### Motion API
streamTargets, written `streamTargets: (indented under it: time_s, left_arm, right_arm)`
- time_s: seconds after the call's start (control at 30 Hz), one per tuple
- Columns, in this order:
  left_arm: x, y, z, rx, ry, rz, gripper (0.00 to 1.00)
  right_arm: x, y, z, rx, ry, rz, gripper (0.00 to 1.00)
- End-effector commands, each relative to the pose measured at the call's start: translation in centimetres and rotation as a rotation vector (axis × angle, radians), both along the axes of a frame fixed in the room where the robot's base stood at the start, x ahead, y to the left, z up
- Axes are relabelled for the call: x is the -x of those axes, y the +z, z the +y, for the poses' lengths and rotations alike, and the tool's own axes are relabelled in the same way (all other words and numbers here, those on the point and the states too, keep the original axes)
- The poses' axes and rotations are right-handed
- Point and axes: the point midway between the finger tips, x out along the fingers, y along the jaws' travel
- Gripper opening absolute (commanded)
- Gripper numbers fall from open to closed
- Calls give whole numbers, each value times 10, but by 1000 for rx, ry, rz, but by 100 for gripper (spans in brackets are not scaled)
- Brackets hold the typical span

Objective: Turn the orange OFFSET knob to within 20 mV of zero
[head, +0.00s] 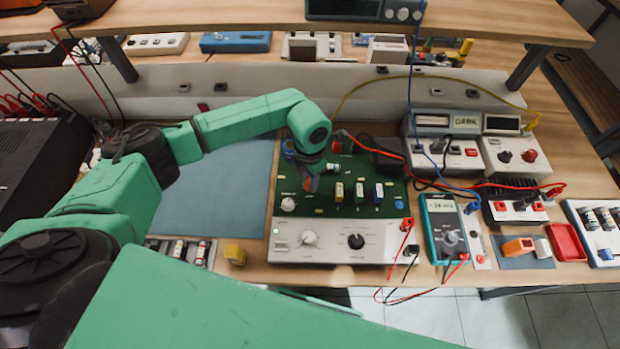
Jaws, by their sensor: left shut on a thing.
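My left gripper (309,182) reaches down onto the left part of the green circuit board (335,207). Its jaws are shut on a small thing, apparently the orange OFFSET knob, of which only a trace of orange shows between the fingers. The fingers hide its pointer and any label. The board sits behind a pale front panel (332,243) with a light knob (309,238) and a black knob (356,241). A teal multimeter (446,228) stands to the right; its display (440,206) shows digits too small to read surely. My right gripper is out of view.
Several upright coloured parts stand on the board close to the right of my gripper. Red and black leads (408,240) run from the panel to the multimeter. Bench instruments (443,150) stand behind on the right. A blue-grey mat (222,190) on the left is clear.

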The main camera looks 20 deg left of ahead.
Motion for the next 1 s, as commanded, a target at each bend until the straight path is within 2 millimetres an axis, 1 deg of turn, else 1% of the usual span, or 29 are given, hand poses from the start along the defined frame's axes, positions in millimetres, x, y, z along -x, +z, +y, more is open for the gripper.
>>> streamTargets:
  time_s: [0.07, 0.2, 0.33, 0.43, 0.67, 0.7, 0.73, 0.77, 1.0]
  left_arm:
    - [-1, -3, 0, 0, 68, -2, 0]
    - [-1, -4, 0, 0, 269, -2, 0]
    - [-1, -1, 0, 1, 410, -3, 0]
    - [-1, 1, 0, 0, 450, -2, 0]
    - [-1, 2, 0, 1, 450, -3, 0]
    - [-1, 2, 0, 1, 450, -3, 45]
    - [-1, 2, 0, 0, 449, -2, 56]
    - [-1, 2, 0, 0, 449, -2, 60]
    - [-1, 1, 0, 0, 448, -1, 60]
  right_arm:
    - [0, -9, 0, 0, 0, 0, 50]
    - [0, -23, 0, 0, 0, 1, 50]
    - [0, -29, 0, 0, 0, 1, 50]
    - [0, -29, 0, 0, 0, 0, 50]
    - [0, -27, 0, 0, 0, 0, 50]
    - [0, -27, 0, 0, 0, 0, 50]
    - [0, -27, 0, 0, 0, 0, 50]
    - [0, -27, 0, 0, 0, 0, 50]
    - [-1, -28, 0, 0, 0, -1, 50]
